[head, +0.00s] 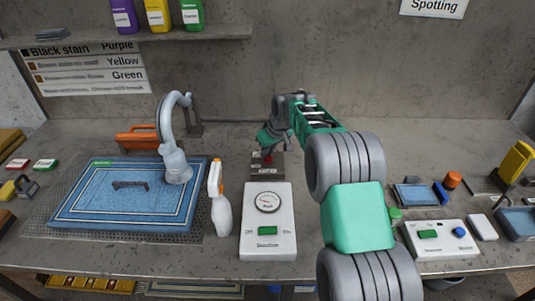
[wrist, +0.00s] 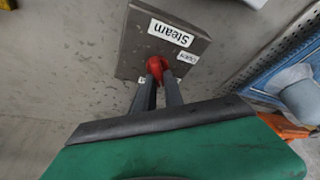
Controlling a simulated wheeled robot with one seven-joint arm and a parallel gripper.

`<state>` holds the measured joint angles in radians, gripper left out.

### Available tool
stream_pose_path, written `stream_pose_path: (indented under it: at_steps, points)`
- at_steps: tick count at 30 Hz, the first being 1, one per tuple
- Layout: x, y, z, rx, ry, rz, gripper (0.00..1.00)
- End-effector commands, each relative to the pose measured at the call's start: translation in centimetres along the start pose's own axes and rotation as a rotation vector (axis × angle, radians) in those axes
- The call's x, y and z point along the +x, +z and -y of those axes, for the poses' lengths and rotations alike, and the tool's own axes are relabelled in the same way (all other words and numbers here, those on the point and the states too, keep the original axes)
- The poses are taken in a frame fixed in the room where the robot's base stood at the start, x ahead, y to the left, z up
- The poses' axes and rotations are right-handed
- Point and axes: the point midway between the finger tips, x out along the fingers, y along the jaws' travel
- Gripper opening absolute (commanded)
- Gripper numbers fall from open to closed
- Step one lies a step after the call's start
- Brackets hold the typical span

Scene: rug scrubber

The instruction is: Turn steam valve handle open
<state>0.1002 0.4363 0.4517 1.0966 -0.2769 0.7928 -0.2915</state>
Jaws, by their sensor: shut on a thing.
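The steam valve is a grey box (wrist: 133,52) labelled "Steam", with a small label that seems to read "Open" at one side. Its red handle (wrist: 155,67) is between my gripper's fingertips (wrist: 158,80), which are shut on it. In the head view the valve box (head: 266,171) stands on the bench behind the white gauge unit. My gripper (head: 268,154) reaches down to the red handle there, and my arm partly covers the area. The handle's exact angle is hard to tell.
The white gauge unit (head: 268,243) stands in front of the valve. A spray bottle (head: 222,214) and a blue rug (head: 100,205) on a mesh mat are to the left. A white control box (head: 440,245) is at the right. A shelf (head: 80,40) hangs at the upper left.

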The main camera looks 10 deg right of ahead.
Motion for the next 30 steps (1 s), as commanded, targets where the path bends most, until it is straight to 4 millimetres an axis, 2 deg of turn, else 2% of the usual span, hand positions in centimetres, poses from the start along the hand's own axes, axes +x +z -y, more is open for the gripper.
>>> stream_pose_path:
  at_steps: [18, 30]
  points:
    - [-0.44, -0.13, 0.07, -0.537, -0.224, 0.001, 0.00]
    - [-0.51, -0.09, 0.17, -0.801, -0.333, 0.001, 0.00]
